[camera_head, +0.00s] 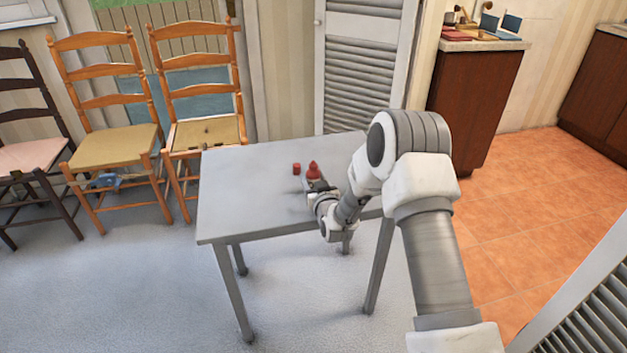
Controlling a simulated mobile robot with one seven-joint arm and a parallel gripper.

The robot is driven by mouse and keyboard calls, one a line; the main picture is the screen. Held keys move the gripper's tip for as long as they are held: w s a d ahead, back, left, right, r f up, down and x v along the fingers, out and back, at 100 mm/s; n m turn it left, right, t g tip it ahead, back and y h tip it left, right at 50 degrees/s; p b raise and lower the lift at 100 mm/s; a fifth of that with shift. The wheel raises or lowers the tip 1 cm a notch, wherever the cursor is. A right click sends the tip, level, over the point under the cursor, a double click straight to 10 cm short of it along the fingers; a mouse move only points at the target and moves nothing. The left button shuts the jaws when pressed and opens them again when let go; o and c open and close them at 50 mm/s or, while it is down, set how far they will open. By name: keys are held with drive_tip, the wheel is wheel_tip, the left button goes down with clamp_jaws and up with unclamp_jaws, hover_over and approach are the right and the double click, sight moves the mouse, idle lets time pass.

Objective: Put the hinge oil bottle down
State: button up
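A small red bottle with a pointed top (314,169), likely the hinge oil bottle, shows upright over the grey table (238,205). My gripper (315,184) is at the bottle's near side, low over the table's right half. The bottle's lower part is hidden by the gripper. The fingers are too small and too covered to tell whether they are closed on it, and I cannot tell whether the bottle touches the tabletop.
A small red object (297,168) stands on the table just left of the bottle. The table's left half is bare. Wooden chairs (203,100) stand behind and left of the table. A louvred door (362,70) is behind it, and a brown counter (475,105) is at the back right.

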drive_tip(key=o, duration=0.3)
